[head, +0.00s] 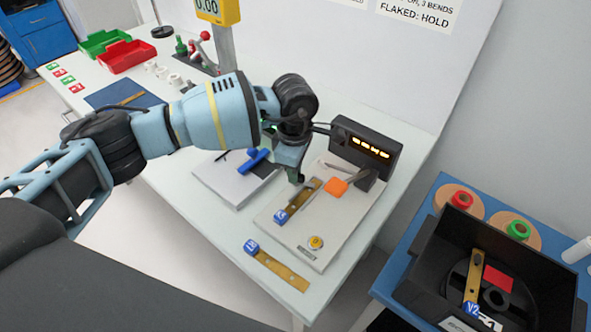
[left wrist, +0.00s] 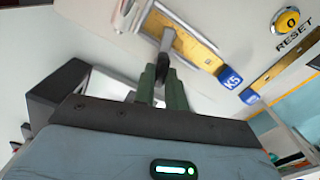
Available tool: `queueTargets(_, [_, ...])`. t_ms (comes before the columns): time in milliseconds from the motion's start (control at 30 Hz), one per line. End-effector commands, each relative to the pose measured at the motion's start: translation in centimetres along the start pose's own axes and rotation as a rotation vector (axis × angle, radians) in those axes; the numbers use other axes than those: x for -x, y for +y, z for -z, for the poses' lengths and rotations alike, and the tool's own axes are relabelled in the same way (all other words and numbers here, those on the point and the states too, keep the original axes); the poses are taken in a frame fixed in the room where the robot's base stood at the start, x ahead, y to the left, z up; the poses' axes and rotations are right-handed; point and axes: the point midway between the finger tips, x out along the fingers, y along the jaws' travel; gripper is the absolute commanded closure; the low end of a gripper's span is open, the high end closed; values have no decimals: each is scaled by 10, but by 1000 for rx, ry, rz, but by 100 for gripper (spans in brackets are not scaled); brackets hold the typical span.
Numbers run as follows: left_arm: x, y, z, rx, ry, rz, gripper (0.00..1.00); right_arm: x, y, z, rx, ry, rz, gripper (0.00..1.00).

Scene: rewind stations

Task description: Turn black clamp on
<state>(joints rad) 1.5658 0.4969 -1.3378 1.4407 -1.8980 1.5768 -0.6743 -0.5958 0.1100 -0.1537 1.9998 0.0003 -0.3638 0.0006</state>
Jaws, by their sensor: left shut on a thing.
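The black clamp sits on the pale board (head: 279,243) at the upper end of a brass strip (head: 304,194) with a blue K5 tag (head: 280,216). My left gripper (head: 298,177) is over that end and mostly hides the clamp in the head view. In the left wrist view, the green fingers of my left gripper (left wrist: 161,88) are shut on the black clamp's dark handle (left wrist: 165,70). A grey metal bar (left wrist: 167,39) reaches from it across the brass strip (left wrist: 196,48). My right gripper is not in view.
Beside the clamp are an orange piece (head: 335,187), a dark block (head: 370,179) and a black display box (head: 365,148). A yellow reset button (head: 316,242) sits at the board's front. Another tagged strip (head: 280,270) lies nearby. A black bin (head: 420,282) stands right.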

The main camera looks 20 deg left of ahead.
Motion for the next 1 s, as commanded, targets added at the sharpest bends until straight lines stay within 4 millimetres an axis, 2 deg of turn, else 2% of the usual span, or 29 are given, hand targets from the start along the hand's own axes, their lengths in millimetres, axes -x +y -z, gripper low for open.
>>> queueTargets(200, [-2, 1, 0, -166, 0, 1, 100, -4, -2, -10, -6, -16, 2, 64])
queueTargets(500, [-1, 1, 0, -310, -1, 0, 100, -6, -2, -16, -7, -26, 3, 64])
queueTargets(1000, [0, 2, 0, -358, -1, -1, 100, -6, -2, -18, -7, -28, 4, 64])
